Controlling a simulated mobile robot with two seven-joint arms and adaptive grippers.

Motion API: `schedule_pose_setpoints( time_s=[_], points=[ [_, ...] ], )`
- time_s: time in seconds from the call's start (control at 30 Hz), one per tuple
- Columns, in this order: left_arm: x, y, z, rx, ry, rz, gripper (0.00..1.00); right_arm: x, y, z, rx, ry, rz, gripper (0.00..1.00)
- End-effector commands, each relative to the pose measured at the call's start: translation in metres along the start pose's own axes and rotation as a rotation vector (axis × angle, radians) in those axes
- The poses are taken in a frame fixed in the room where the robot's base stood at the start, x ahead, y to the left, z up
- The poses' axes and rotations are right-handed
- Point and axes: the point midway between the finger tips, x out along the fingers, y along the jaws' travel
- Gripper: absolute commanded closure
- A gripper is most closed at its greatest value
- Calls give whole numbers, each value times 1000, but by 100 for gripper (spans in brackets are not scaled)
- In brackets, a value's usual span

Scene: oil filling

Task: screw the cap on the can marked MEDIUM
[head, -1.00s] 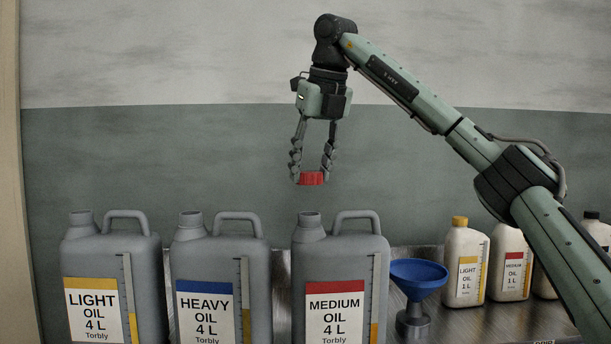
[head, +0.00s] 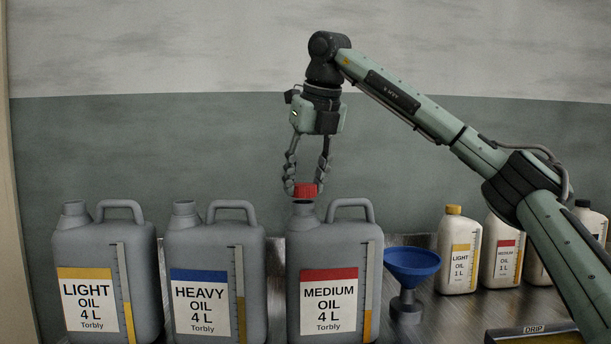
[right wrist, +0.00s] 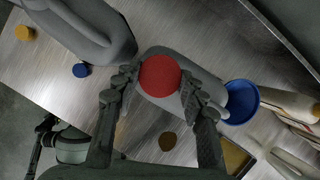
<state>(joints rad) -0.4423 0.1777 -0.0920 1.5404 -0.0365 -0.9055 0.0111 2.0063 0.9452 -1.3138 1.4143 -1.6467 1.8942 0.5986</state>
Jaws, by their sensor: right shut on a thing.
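The can marked MEDIUM (head: 328,285) is grey with a red-banded label and stands upright at the right end of a row of three cans. My right gripper (head: 305,188) points down over its neck and is shut on a red cap (head: 304,191). In the head view the cap is at the top of the neck, seemingly touching it. In the right wrist view the red cap (right wrist: 160,76) sits between the fingertips and hides the can's mouth; part of the can body (right wrist: 185,58) shows behind it.
The LIGHT can (head: 105,285) and HEAVY can (head: 215,285) stand to the left. A blue funnel (head: 411,262) is on the right, near small bottles (head: 459,255). A yellow cap (right wrist: 25,33) and a blue cap (right wrist: 81,70) lie on the metal table. A drip tray (head: 533,332) is at front right.

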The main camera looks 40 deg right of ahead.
Motion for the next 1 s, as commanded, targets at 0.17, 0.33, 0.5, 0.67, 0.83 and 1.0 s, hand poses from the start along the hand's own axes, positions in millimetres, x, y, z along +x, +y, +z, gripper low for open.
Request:
schedule_pose_setpoints(
  time_s=[0.17,0.33,0.5,0.67,0.83,1.0],
  points=[
    [0,0,-1,0,1,0,60,0,0,0,0,0,0,69],
    [0,0,-3,-1,4,-1,60,2,0,0,-1,1,0,69],
    [-1,-1,-8,-1,10,-2,60,3,0,-1,0,-1,0,69],
    [-1,-2,-9,-2,12,-2,60,3,0,-1,0,-1,0,69],
    [0,-1,-3,1,5,-2,60,3,0,-1,0,-1,0,69],
    [2,-1,-3,0,6,-2,60,6,0,-2,-1,-1,0,69]
  ],
)
